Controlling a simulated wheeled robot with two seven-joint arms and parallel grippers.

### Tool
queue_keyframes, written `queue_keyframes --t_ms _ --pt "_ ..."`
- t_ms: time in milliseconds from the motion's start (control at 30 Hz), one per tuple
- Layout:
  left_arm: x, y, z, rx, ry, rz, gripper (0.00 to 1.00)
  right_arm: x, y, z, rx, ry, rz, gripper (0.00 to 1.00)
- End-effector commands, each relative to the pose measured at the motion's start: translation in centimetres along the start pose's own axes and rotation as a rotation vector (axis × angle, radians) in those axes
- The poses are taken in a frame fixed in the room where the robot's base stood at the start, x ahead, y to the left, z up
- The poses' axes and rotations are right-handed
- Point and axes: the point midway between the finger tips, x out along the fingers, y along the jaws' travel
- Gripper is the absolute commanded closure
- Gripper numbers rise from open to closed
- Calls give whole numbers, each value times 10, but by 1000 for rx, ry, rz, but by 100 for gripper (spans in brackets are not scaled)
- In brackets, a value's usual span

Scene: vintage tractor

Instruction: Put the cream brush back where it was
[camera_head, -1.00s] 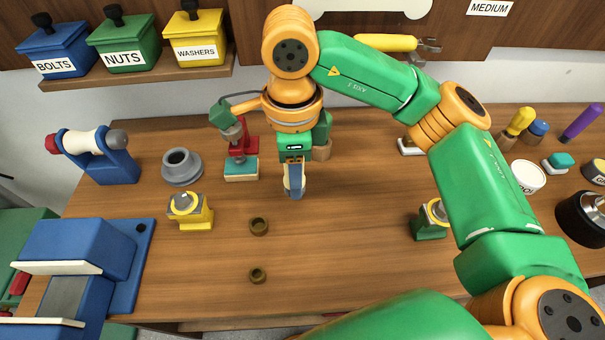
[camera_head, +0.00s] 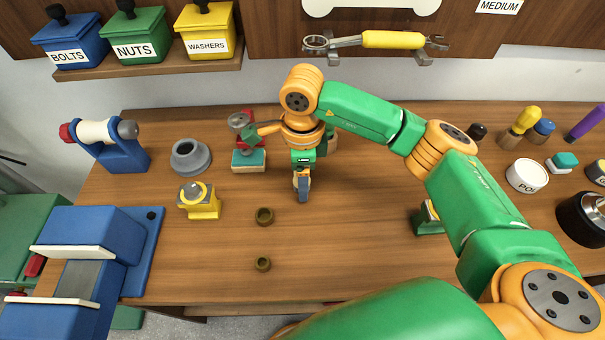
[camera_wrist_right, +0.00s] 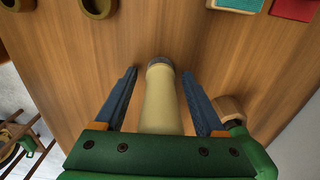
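The cream brush (camera_wrist_right: 160,105) shows in the right wrist view as a cream cylinder with a grey end, the end pointing toward the wooden bench. My right gripper (camera_wrist_right: 159,72) has its two blue fingers on either side of it. A gap shows between each finger and the cream cylinder, and its near end is hidden by my palm. In the head view my right gripper (camera_head: 303,196) points down at the middle of the bench, and the brush is mostly hidden there. My left gripper is out of view.
Two small olive-brown rings (camera_head: 264,216) lie in front of my gripper. A teal-topped block (camera_head: 249,160) and a grey flanged ring (camera_head: 191,157) stand to the left, with a yellow fixture (camera_head: 199,201). A wooden cylinder (camera_wrist_right: 230,108) is close beside my right finger.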

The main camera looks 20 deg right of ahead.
Motion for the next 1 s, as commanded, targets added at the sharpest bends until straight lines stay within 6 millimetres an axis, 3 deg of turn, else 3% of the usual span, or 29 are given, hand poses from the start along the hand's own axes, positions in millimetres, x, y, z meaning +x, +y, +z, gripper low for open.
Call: queue_keyframes --t_ms 367,567,733,833,1000 --pt "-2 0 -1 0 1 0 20 -8 -1 0 1 -1 -2 28" --pt "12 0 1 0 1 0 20 -52 -1 1 0 -4 -7 28" --pt "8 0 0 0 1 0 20 -98 -1 0 2 -1 -5 28" --pt "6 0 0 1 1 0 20 -114 -1 0 1 0 -3 28" --pt "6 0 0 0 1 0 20 -124 0 0 1 0 0 28"
